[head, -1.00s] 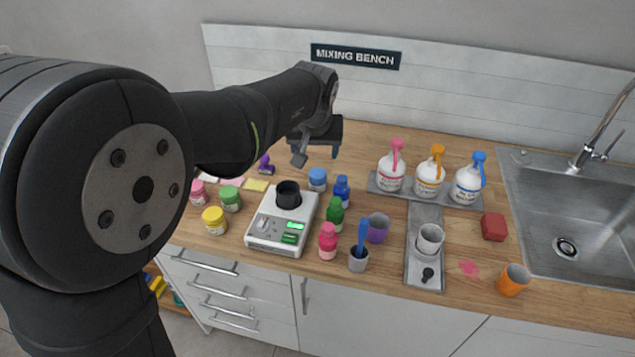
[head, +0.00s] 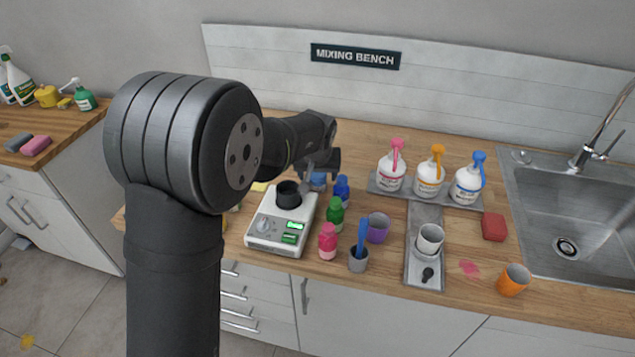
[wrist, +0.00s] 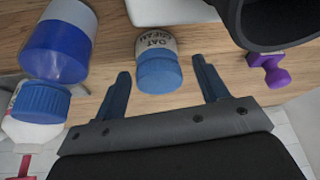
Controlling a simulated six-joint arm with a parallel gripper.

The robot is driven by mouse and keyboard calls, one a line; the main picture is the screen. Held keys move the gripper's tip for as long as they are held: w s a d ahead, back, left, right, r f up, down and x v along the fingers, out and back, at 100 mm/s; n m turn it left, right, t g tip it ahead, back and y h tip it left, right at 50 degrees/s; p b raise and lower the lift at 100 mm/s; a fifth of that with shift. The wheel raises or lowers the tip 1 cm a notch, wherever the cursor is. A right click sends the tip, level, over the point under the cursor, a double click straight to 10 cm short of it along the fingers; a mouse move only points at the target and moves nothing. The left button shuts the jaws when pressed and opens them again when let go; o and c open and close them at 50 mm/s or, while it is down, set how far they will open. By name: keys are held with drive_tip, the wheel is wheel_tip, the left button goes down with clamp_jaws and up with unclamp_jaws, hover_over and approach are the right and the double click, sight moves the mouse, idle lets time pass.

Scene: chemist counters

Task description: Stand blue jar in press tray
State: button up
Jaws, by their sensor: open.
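The blue jar (wrist: 158,68) has a blue lid and a pale label reading "OAT CREAM". In the wrist view it stands between the two spread fingers of my gripper (wrist: 160,67), which is open, with gaps on both sides. In the head view my gripper (head: 320,164) is right over the blue jar (head: 318,183) and hides much of it. A long grey metal tray (head: 423,212), which may be the press tray, lies right of the middle.
A white scale with a black cup (head: 288,194) is left of the jar. A blue bottle (head: 342,190) is close on its right; green (head: 335,215) and pink (head: 328,242) bottles stand nearer.

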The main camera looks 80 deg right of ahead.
drive_tip(key=shift+f, duration=0.15)
drive_tip(key=c, duration=1.2)
